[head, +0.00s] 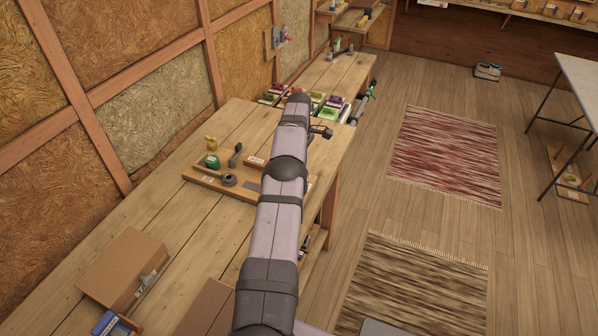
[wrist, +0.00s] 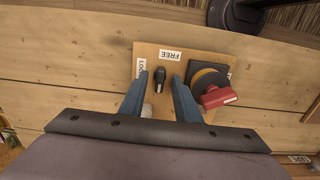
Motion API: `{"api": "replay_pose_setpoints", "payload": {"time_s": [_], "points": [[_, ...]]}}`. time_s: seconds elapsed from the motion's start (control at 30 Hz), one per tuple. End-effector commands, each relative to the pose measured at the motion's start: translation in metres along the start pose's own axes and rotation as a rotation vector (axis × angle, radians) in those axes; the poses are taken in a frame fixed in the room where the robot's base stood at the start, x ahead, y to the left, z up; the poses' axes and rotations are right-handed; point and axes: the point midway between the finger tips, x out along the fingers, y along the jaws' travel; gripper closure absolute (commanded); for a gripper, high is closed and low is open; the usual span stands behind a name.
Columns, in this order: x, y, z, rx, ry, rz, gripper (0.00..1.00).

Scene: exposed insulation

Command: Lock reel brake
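The brake board (wrist: 190,56) lies on the wooden bench in the wrist view. It carries a "FREE" label (wrist: 170,55) at its top and a "LOCK" label (wrist: 141,68), partly hidden, at its left. A small black lever (wrist: 159,77) stands between them, lined up roughly up and down in the picture. A dark reel with a red handle (wrist: 219,97) sits to its right. My gripper (wrist: 160,82) is open, with one blue finger on each side of the lever; contact cannot be told. The brake board cannot be made out in the head view.
In the head view, a wooden tray (head: 238,190) with a green tape and small tools lies left of my arm. A cardboard box (head: 123,268) is at the bench's lower left. Colored packets (head: 333,106) lie farther back. The bench between the tray and box is clear.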

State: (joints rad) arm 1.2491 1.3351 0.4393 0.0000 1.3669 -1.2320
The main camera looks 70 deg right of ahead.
Motion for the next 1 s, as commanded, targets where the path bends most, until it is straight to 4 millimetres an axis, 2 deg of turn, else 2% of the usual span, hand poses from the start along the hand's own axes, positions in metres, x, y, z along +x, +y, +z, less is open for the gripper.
{"api": "replay_pose_setpoints", "payload": {"time_s": [0.33, 0.73, 1.0], "points": [[-0.007, 0.001, 0.0, -0.002, 0.001, 0.002, 0.7], [-0.06, 0.0, 0.0, -0.001, 0.0, 0.001, 0.7], [-0.073, 0.0, 0.0, -0.001, 0.0, 0.0, 0.7]]}}
